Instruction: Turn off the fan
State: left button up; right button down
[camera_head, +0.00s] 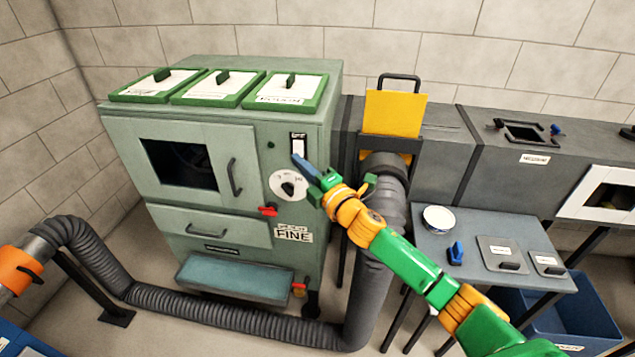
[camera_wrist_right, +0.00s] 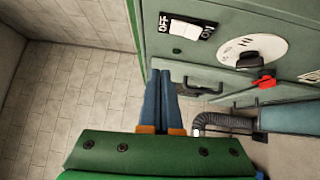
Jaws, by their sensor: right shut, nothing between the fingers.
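The green cabinet (camera_head: 232,222) stands at the left of the head view. On its front, at the upper right, is a white rocker switch (camera_head: 298,146) on a black plate. The right wrist view shows this switch (camera_wrist_right: 185,30) with the words OFF and ON at its two ends. My right gripper (camera_head: 296,160) is shut and empty, with blue fingertips just below the switch in the head view. In the right wrist view its fingers (camera_wrist_right: 163,75) point at the cabinet front, below the switch plate; I cannot tell whether they touch. My left gripper is not in view.
A white round dial (camera_head: 288,187) with a black knob and a red lever (camera_head: 268,210) sit below the switch. A grey hose (camera_head: 240,317) runs along the floor. A small grey table (camera_head: 478,246) and a blue bin (camera_head: 570,318) stand at the right.

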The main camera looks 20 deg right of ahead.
jog(key=d+b+v, duration=0.1)
jog(key=v, duration=0.5)
jog(key=shift+s+d, duration=0.25)
jog(key=shift+d, duration=0.05)
jog(key=s+d+f+m+g+h, duration=0.1)
jog(key=d+f+m+g+h, duration=0.2)
jog(key=f, duration=0.6)
jog(key=s+d+f+m+g+h, duration=0.15)
jog(key=f+m, duration=0.25)
jog(key=f, duration=0.6)
jog(key=s+d+f+m+g, duration=0.1)
jog(key=s+f+m+g, duration=0.1)
jog(key=s+f, duration=0.35)
jog(key=s+d+f+m+g, duration=0.1)
jog(key=s+f+m+g, duration=0.15)
jog(key=f, duration=0.65)
jog(key=s+a+f+m+g, duration=0.2)
jog(key=s+f, duration=0.3)
jog(key=s, duration=0.5)
jog(key=s+a+f+m+g, duration=0.2)
jog(key=s+f, duration=0.4)
jog(key=s, duration=0.4)
jog(key=s+a+f+m+g, duration=0.3)
jog(key=s+a+f+g, duration=0.1)
jog(key=s, duration=0.7)
jog(key=shift+a+f+y, duration=0.45)
jog(key=shift+a+f, duration=0.1)
jog(key=shift+f, duration=0.3)
